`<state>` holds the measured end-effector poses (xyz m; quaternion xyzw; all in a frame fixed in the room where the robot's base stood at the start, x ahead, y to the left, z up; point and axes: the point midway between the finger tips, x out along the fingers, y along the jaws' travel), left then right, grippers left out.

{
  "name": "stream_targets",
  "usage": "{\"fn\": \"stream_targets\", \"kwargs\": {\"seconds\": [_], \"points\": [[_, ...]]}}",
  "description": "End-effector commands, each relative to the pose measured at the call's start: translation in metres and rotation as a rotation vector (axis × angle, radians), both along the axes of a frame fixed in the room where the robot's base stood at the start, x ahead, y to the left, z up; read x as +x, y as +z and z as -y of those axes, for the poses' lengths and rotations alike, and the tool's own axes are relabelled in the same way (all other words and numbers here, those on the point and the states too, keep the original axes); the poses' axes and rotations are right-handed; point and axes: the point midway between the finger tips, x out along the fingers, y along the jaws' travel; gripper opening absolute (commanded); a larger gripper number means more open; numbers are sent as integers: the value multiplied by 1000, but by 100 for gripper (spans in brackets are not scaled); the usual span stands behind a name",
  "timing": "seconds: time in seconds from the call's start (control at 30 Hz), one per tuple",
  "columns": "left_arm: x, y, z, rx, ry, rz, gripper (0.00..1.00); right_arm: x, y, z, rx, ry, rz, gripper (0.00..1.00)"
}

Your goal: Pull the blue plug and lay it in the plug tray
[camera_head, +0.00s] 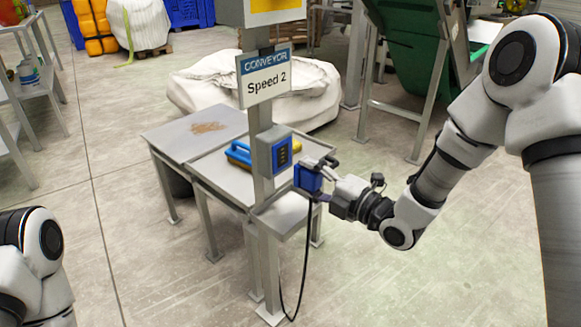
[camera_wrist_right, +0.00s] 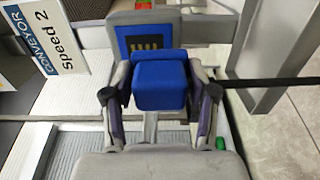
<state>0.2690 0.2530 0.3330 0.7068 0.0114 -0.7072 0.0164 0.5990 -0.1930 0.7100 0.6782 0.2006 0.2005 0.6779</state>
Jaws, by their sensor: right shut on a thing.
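The blue plug (camera_head: 307,180) is held between the fingers of my right gripper (camera_head: 318,172), and a black cable hangs from it toward the floor. In the right wrist view the plug (camera_wrist_right: 160,85) sits between the two fingers of the gripper (camera_wrist_right: 160,72). The grey socket box with a blue face (camera_head: 281,153) is on the post. Its dark slots are uncovered in the wrist view (camera_wrist_right: 145,42), and the plug is apart from it. A small grey shelf, likely the plug tray (camera_head: 282,222), is on the post below the plug. My left gripper is out of view.
The post carries a "Conveyor Speed 2" sign (camera_head: 266,77) above the socket. Behind it stands a grey metal table (camera_head: 190,138) with a blue and yellow item (camera_head: 240,153). The black cable (camera_head: 306,250) loops beside the post. Floor right of the post is clear.

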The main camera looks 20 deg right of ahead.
Motion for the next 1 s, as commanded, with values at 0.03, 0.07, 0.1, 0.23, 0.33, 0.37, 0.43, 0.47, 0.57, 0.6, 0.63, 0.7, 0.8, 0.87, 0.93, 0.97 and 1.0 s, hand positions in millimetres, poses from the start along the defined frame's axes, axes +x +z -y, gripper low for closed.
{"fn": "stream_targets", "kwargs": {"seconds": [0.03,0.07,0.1,0.23,0.33,0.37,0.43,0.47,0.57,0.6,0.63,0.7,0.8,0.87,0.93,0.97,1.0], "points": [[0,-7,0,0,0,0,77,0,-7,0,0,0,0,2],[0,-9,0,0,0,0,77,0,-9,0,0,0,0,2],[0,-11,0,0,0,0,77,0,-12,0,1,0,1,2],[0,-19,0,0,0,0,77,0,-21,0,1,0,1,2],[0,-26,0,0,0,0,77,0,-28,0,0,0,0,2],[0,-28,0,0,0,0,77,0,-31,0,0,0,0,2],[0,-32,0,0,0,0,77,0,-36,0,0,0,0,2],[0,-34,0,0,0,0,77,0,-38,0,0,0,0,2],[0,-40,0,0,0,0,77,0,-45,0,0,0,0,2],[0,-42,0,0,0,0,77,0,-48,0,0,0,0,2],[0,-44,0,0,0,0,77,0,-50,0,0,0,0,2],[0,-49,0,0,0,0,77,0,-55,0,0,0,0,2],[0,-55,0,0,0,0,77,0,-62,0,-1,0,-1,2],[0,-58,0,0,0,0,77,0,-67,0,-1,0,-1,2],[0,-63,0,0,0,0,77,0,-72,0,-1,0,-1,2],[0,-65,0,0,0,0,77,0,-74,0,-1,0,-1,2],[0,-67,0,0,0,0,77,0,-77,0,0,0,0,2]]}}
